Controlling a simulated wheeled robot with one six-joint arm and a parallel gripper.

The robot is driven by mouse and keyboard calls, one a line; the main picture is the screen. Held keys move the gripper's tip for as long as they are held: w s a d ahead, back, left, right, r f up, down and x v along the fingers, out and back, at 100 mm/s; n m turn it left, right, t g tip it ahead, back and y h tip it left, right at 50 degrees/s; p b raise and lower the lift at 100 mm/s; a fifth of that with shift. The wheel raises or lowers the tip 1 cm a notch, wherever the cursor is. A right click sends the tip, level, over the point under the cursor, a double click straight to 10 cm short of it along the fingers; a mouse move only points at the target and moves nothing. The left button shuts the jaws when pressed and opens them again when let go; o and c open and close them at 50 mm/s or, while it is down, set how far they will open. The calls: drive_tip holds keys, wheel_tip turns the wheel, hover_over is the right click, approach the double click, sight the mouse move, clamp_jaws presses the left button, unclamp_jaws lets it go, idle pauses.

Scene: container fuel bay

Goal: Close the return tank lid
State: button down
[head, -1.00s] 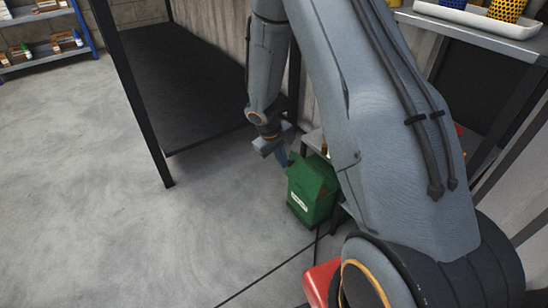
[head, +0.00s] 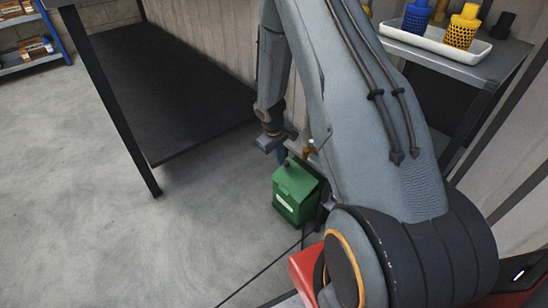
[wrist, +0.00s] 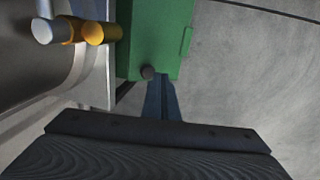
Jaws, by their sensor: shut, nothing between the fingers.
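The green return tank (head: 288,208) stands on the floor, with a white label on its front, in the head view. Its green lid (head: 298,180) forms the sloped top, with a small dark knob (head: 286,162) by its upper edge. I cannot tell whether the lid is fully down. In the wrist view the green lid (wrist: 155,35) fills the upper middle, and the dark knob (wrist: 147,73) is at its near edge. My gripper (head: 282,157) is shut and empty, close to the knob; its blue-grey fingers (wrist: 161,88) point at that edge. Contact is unclear.
A grey bench (head: 470,69) at right holds a white tray (head: 415,37) with blue and yellow parts. Brass and yellow fittings (wrist: 92,34) are left of the tank in the wrist view. A dark rack post (head: 112,115) stands at left. The floor (head: 80,230) is open at left.

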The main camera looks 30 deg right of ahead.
sight(290, 163)
drive_tip(key=d, duration=0.1)
drive_tip(key=w+d+f, duration=0.1)
drive_tip(key=d, duration=0.1)
drive_tip(key=d+f+p, duration=0.1)
drive_tip(key=shift+w+d+f, duration=0.15)
drive_tip(key=shift+w+d, duration=0.05)
drive_tip(key=shift+d, duration=0.2)
drive_tip(key=shift+w+d+f, duration=0.2)
drive_tip(key=shift+d+f, duration=0.65)
drive_tip(key=shift+d, duration=0.15)
